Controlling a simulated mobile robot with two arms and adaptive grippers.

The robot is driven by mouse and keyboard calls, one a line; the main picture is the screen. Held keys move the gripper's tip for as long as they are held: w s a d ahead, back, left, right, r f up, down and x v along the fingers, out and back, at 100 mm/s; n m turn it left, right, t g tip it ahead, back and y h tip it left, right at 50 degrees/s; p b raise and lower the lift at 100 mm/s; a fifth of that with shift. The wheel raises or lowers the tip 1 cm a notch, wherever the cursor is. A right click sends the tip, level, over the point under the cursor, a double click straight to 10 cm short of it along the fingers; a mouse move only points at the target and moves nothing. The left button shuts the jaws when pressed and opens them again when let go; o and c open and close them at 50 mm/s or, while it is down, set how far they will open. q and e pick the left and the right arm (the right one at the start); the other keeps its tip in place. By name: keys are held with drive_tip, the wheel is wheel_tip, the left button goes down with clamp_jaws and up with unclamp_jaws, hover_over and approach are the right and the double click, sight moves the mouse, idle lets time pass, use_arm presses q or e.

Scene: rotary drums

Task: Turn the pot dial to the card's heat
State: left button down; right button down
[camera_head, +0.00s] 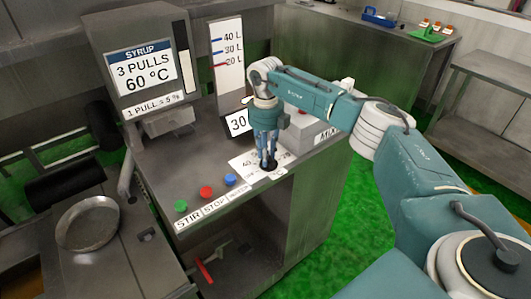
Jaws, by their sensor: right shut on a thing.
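My right gripper (267,158) points straight down over the front right of the steel counter and is shut on a small dark dial (269,167). The dial stands on a white scale plate (246,165), where a "40" shows at the left and the rest is partly hidden by the gripper. A card (140,70) on the machine at the left reads "SYRUP, 3 PULLS, 60 °C". A sign (237,122) just behind the gripper reads "30"; its right part is hidden by my arm. My left gripper is not in view.
Green (181,206), red (206,192) and blue (230,180) buttons sit along the counter's front left, above STIR and STOP labels. A level gauge (228,55) marked 20 to 40 L stands behind. A grey MIX box (312,130) is right of the gripper. A round pan (88,223) is at lower left.

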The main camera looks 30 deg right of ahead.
drive_tip(key=m, duration=0.2)
drive_tip(key=m+p, duration=0.1)
drive_tip(key=m, duration=0.2)
drive_tip(key=shift+w+d+r+m, duration=0.2)
drive_tip(key=shift+d+m, duration=0.1)
drive_tip(key=shift+m, duration=0.1)
idle(0.4)
drive_tip(key=c, duration=1.6)
unclamp_jaws()
drive_tip(key=shift+c, duration=0.2)
drive_tip(key=shift+o, duration=0.8)
drive_tip(key=shift+s+f, duration=0.1)
drive_tip(key=shift+f, duration=0.05)
wheel_tip(320, 180, up, 12)
